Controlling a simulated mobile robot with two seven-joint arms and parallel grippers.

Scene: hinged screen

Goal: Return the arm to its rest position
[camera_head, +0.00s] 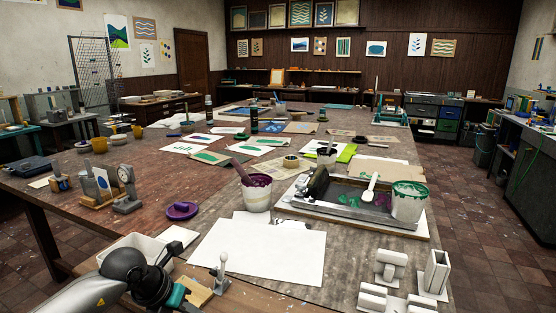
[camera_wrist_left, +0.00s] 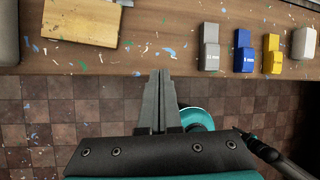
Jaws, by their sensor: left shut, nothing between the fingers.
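My left arm (camera_head: 140,272) comes in at the bottom left of the head view, low beside the front edge of the table; its fingertips are hidden there. In the left wrist view my left gripper (camera_wrist_left: 164,90) has its two grey fingers together, with nothing between them. The fingertips show against the table's front edge, over the tiled floor, and appear apart from the objects on the table. My right gripper is not in view.
The worktable (camera_head: 150,200) holds a white sheet (camera_head: 262,246), a purple-stained bucket (camera_head: 256,194) and a grey tray (camera_head: 345,205). In the wrist view a wooden block (camera_wrist_left: 88,20) and grey (camera_wrist_left: 210,48), blue (camera_wrist_left: 243,52) and yellow (camera_wrist_left: 272,56) items lie near the edge.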

